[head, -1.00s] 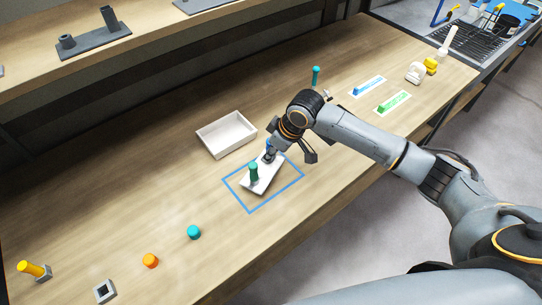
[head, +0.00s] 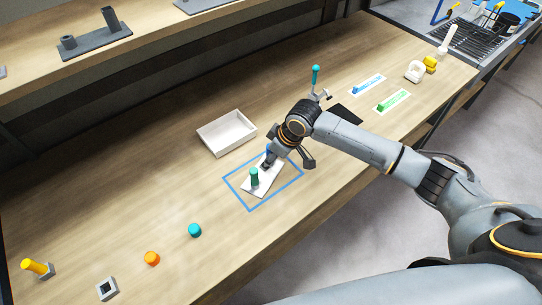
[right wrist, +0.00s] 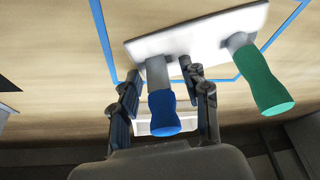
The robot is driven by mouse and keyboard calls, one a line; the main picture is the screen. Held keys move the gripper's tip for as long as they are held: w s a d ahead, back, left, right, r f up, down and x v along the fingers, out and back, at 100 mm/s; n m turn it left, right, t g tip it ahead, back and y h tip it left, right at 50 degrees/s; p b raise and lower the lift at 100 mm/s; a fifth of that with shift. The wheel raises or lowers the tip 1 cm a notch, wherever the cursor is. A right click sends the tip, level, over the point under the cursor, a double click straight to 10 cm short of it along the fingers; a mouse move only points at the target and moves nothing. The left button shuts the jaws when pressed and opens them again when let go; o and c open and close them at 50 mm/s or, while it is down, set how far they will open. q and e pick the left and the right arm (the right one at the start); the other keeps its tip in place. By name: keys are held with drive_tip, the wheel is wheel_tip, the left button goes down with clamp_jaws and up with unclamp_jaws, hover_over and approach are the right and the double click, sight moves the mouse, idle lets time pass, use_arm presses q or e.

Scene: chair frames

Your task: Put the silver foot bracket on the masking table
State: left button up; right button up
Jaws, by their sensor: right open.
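A pale silver-white plate (head: 262,183) with two grey posts, which looks like the foot bracket, lies inside a blue outline (head: 233,190) on the wooden table. One post has a green cap (right wrist: 262,82) and the other a blue cap (right wrist: 164,112). My right gripper (head: 268,162) is low over the plate's far end. In the right wrist view its open fingers (right wrist: 162,78) stand on either side of the blue-capped post, apart from it as far as I can see. The gripper partly hides that post in the head view. My left gripper is not in view.
A white tray (head: 226,133) stands behind the outline. A teal-topped post (head: 315,76), a black patch (head: 345,114) and blue and green marked strips (head: 394,101) lie to the right.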

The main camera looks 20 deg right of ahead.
drive_tip(key=b+v, duration=0.1)
drive_tip(key=v, duration=1.1)
drive_tip(key=shift+r, duration=0.1)
